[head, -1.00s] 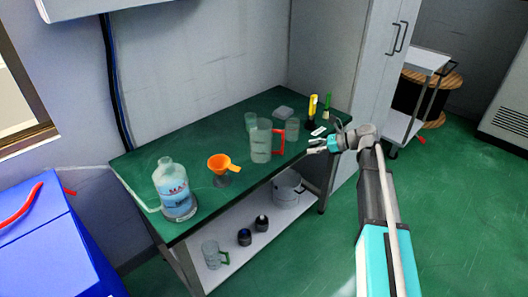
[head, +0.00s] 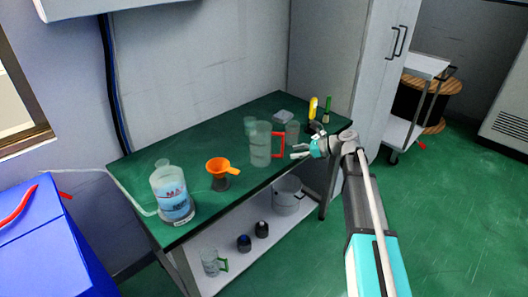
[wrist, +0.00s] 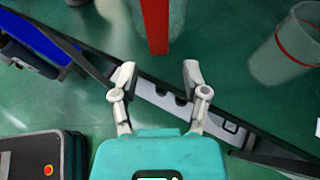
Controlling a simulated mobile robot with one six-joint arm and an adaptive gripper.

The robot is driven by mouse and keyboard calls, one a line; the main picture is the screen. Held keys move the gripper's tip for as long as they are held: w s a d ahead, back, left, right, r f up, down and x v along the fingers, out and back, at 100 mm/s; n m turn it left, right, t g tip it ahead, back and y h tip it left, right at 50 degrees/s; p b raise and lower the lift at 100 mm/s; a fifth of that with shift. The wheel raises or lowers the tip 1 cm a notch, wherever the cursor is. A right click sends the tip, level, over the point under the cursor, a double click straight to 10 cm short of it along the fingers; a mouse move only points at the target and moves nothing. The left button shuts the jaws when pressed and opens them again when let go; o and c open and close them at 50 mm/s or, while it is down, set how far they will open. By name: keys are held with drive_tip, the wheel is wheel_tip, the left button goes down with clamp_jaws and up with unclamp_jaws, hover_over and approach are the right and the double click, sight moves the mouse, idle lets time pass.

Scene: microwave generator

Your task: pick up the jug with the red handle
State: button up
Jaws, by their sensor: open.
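The clear jug (head: 260,146) with the red handle (head: 279,145) stands upright on the green table, its handle on the right side. My gripper (head: 297,151) is open and empty, just right of the handle and apart from it. In the wrist view the red handle (wrist: 155,22) shows at the top centre, ahead of the gap between my open fingers (wrist: 158,78). Most of the jug's body is cut off by the top edge of the wrist view.
A clear beaker (head: 292,132) stands behind my gripper; in the wrist view a clear cup with a red band (wrist: 290,45) is at right. An orange funnel (head: 219,166) and a large bottle (head: 171,192) stand left on the table (head: 205,212). A dark case (wrist: 42,155) is at lower left.

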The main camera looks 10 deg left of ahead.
sight(280, 155)
drive_tip(key=shift+x, duration=1.2)
drive_tip(key=shift+a+b, duration=0.1)
drive_tip(key=shift+b, duration=0.2)
drive_tip(key=b+x, duration=0.1)
drive_tip(key=x, duration=0.3)
drive_tip(key=shift+f+b, duration=0.25)
drive_tip(key=shift+b, duration=0.15)
drive_tip(key=shift+a+f, duration=0.1)
drive_tip(key=shift+a, duration=0.35)
drive_tip(key=shift+c, duration=0.3)
clamp_jaws()
